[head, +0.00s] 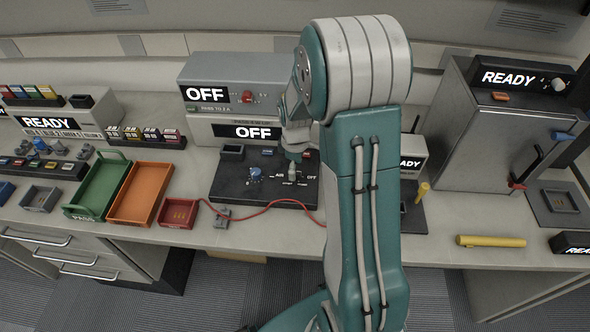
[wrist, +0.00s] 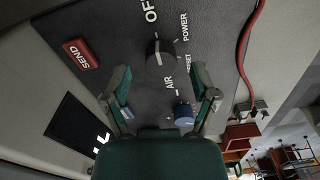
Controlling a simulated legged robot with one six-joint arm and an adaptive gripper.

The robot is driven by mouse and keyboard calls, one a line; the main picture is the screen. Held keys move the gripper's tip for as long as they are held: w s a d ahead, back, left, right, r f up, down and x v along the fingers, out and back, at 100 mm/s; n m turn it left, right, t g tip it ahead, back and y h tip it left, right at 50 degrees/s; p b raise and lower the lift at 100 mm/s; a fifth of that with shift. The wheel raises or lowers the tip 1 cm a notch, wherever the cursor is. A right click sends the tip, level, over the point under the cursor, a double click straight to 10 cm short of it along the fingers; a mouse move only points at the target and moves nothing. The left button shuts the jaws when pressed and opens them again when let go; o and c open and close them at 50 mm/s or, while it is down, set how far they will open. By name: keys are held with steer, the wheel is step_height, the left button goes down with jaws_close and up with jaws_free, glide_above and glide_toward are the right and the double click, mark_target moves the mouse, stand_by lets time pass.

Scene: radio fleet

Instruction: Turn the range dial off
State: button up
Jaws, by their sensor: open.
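The range dial appears to be the dark round knob (wrist: 160,57) with a white line on its face, between the printed words AIR and OFF. The line lies on the OFF side, but its exact setting is hard to read. My gripper (wrist: 162,74) is open in the wrist view, its two fingers apart on either side, with the knob ahead between them and no clear contact. In the head view my gripper (head: 293,156) points down over the dark radio panel (head: 232,188) and partly hides the dial. A blue knob (wrist: 184,114) lies near the right finger.
A red SEND button (wrist: 80,54) is on the same panel. Two grey units with OFF displays (head: 205,93) stand behind. A red cable (head: 262,206) runs along the panel's front. Green (head: 98,190) and orange (head: 140,193) trays lie left; a yellow cylinder (head: 490,241) lies right.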

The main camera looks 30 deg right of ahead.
step_height(320, 180, up, 10)
stand_by(0.3)
stand_by(0.3)
steer(key=s+a+r+m+t, duration=0.2)
steer(key=s+a+r+m, duration=0.2)
steer(key=s, duration=0.5)
steer(key=s+a+r+m+t, duration=0.3)
steer(key=s+a+r+m, duration=0.2)
steer(key=s+a+r, duration=0.3)
steer(key=shift+s+a+r+t, duration=0.35)
steer(key=shift+s+r, duration=0.35)
steer(key=shift+s, duration=0.5)
